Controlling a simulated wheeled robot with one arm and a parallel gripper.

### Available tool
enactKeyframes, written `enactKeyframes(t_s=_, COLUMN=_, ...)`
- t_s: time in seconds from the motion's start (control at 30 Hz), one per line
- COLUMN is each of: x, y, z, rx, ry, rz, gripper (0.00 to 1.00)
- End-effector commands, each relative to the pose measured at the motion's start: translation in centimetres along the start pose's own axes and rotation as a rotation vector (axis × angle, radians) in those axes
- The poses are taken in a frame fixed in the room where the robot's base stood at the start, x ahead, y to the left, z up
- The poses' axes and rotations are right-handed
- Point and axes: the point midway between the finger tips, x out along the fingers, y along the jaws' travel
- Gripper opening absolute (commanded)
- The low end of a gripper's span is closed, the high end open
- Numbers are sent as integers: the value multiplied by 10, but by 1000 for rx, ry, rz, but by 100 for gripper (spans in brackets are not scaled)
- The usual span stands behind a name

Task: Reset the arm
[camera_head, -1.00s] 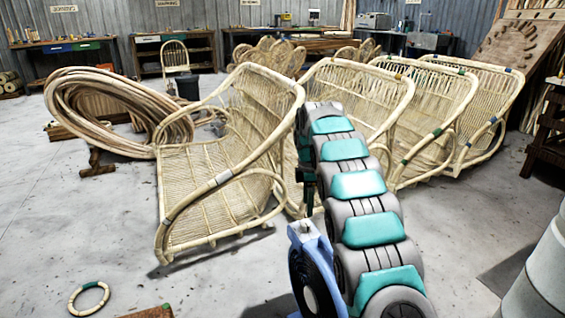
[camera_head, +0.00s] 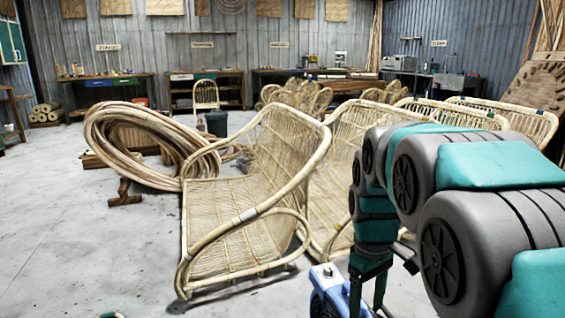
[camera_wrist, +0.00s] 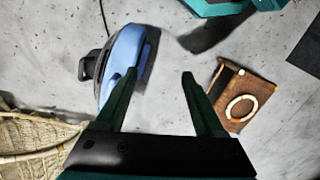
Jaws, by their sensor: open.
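My arm runs from the right edge of the head view, bends, and hangs down to my gripper (camera_head: 368,298), which points at the floor beside a blue device. In the wrist view my gripper (camera_wrist: 158,74) has its two dark green fingers spread, with only grey floor between them. The blue device (camera_wrist: 121,60) is just left of the left finger in that view; whether they touch is unclear. Its top also shows in the head view (camera_head: 328,283), with the rest cut off by the lower edge.
A rattan seat (camera_head: 240,215) stands left of my arm, with more seats behind it. A brown wooden piece (camera_wrist: 229,92) and a pale ring (camera_wrist: 241,108) are right of my fingers.

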Motion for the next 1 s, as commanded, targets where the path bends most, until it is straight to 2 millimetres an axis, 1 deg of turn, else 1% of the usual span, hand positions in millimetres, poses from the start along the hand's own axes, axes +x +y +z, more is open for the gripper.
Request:
enactKeyframes(t_s=0.03, x=2, y=-12, z=17, rx=42, ry=-3, rz=-5, gripper=71)
enactKeyframes(t_s=0.1, x=7, y=-26, z=37, rx=106, ry=-9, rz=-11, gripper=71)
enactKeyframes(t_s=0.27, x=21, y=-60, z=83, rx=250, ry=-16, rz=-22, gripper=71)
enactKeyframes(t_s=0.4, x=39, y=-91, z=123, rx=369, ry=-30, rz=-34, gripper=71)
enactKeyframes(t_s=0.53, x=56, y=-114, z=155, rx=464, ry=-43, rz=-40, gripper=71)
enactKeyframes(t_s=0.6, x=63, y=-123, z=167, rx=503, ry=-43, rz=-40, gripper=71)
enactKeyframes(t_s=0.73, x=74, y=-134, z=182, rx=550, ry=-53, rz=-42, gripper=71)
enactKeyframes(t_s=0.83, x=77, y=-138, z=186, rx=565, ry=-53, rz=-42, gripper=71)
enactKeyframes(t_s=1.0, x=77, y=-138, z=186, rx=568, ry=-54, rz=-42, gripper=71)
